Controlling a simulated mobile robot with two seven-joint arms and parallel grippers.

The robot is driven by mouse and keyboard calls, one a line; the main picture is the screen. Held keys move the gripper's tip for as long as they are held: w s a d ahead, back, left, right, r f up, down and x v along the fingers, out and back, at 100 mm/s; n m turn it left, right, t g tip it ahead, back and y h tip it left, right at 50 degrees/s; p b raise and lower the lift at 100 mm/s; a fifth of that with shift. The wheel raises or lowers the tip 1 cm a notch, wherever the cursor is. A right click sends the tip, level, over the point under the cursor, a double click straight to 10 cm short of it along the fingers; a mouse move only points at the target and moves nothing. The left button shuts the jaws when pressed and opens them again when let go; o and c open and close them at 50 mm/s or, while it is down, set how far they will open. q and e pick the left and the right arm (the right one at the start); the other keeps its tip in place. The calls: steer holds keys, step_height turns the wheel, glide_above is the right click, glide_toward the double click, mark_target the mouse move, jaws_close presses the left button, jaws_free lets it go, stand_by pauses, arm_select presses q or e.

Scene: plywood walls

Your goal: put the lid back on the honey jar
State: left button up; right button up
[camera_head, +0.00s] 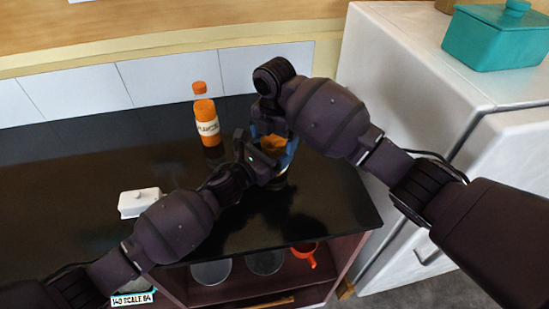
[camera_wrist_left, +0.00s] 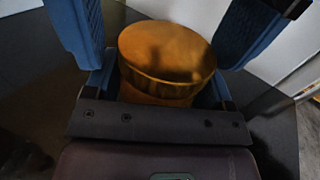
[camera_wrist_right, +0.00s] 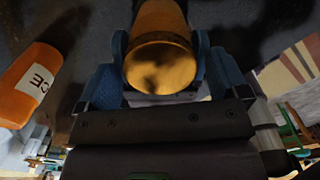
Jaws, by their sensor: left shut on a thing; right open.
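The honey jar, a golden-brown cylinder (camera_head: 273,146), is between my two grippers above the black counter's right part. In the left wrist view its body (camera_wrist_left: 150,92) is below a wider, same-coloured round lid (camera_wrist_left: 166,48). My left gripper (camera_wrist_left: 160,20) is shut on the jar, its blue fingers on both sides. In the right wrist view the lid's round face (camera_wrist_right: 160,66) is toward me, the body (camera_wrist_right: 158,16) behind. My right gripper (camera_wrist_right: 160,45) is open, fingers on either side of the lid. The lid appears to sit on the jar; how firmly, I cannot tell.
An orange bottle (camera_head: 206,122) stands left of the grippers. A white lidded dish (camera_head: 139,202) is near the counter's front left. A teal container (camera_head: 497,38) stands on the white cabinet at right. A red mug (camera_head: 304,251) and glass items are on the shelf below.

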steer(key=c, duration=0.9)
steer(key=m, duration=0.6)
steer(key=shift+c, duration=0.2)
steer(key=o, duration=1)
steer(key=shift+r, duration=0.1)
steer(key=shift+r, duration=2.15)
